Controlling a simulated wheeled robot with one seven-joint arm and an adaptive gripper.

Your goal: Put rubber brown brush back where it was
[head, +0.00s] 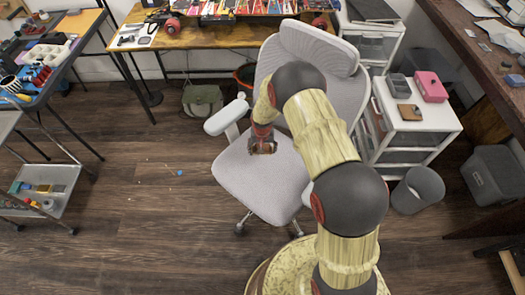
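My arm reaches up from the bottom of the head view and bends down over a grey office chair (268,183). My gripper (262,146) is small and dark there, in front of the chair seat near its left armrest. Whether its fingers are open or shut, or hold anything, is too small to tell. I cannot make out a rubber brown brush for certain anywhere in this view. My arm hides part of the chair's back and seat.
A white drawer unit (430,128) and a grey bin (418,190) stand right of the chair. A wooden desk (205,38) is behind it. A tool cart (60,178) stands at the left. A blue scrap (179,173) lies on the otherwise mostly clear floor left of the chair.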

